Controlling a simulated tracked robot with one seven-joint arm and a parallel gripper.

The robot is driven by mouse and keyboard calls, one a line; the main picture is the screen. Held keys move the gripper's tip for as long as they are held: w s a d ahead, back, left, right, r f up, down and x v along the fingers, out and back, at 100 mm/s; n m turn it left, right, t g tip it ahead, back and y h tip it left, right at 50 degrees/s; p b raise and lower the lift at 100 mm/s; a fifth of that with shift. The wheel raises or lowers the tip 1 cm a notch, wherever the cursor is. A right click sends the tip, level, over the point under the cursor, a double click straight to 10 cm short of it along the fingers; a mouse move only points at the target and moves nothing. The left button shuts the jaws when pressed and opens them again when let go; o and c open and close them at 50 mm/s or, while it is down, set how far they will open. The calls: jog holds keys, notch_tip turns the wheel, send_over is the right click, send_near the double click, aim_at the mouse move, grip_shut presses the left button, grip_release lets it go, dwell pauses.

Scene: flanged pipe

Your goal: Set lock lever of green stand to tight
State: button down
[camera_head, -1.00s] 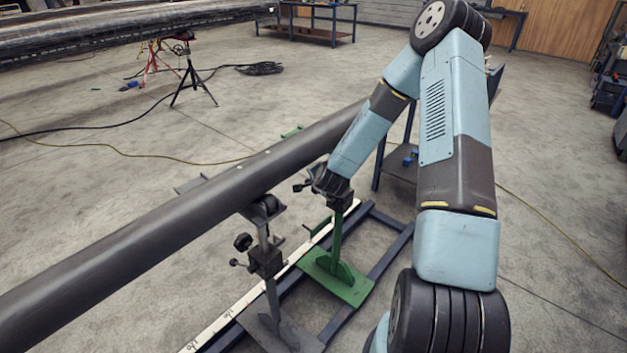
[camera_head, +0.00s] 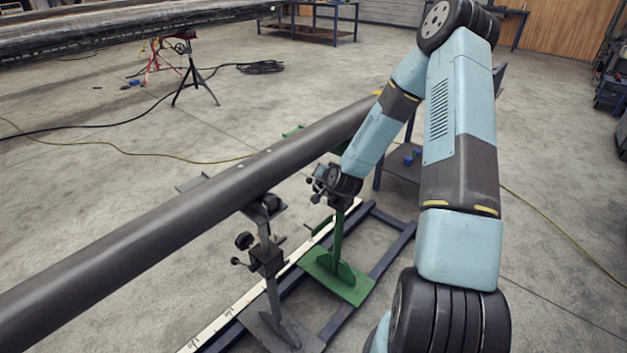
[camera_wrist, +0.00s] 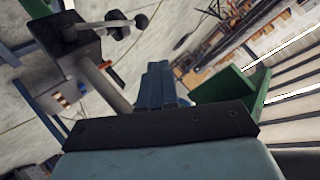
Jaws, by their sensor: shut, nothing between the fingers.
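The green stand (camera_head: 337,252) stands on its green base plate, right of the grey stand, under the dark pipe (camera_head: 180,203). Its dark clamp area is mostly covered by my wrist in the head view. Small black knobs (camera_head: 318,197) show just left of my wrist; whether one is the lock lever's end I cannot tell. In the wrist view, my gripper (camera_wrist: 159,70) shows as blue fingers closed together and empty. A green part (camera_wrist: 228,92) lies right of the fingers. Whether the fingers touch the lever is not visible.
The grey stand (camera_head: 270,285), with its own black knobs, is close on the left. A dark box with a knobbed lever (camera_wrist: 118,24) shows upper left in the wrist view. Blue rails (camera_head: 390,250) run along the floor; a blue table (camera_head: 398,172) stands behind my arm.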

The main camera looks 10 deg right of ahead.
jog(key=d+n+y, duration=0.1)
jog(key=n, duration=0.4)
jog(key=d+n+y, duration=0.1)
jog(key=n, duration=0.4)
jog(key=f+n+y, duration=0.1)
jog(key=n, duration=0.4)
jog(key=shift+s+d+f, duration=0.1)
jog(key=shift+s+d, duration=0.3)
jog(key=d+f+x, duration=0.1)
jog(key=x, duration=1.2)
jog(key=shift+s+f, duration=0.3)
jog(key=shift+f, duration=0.1)
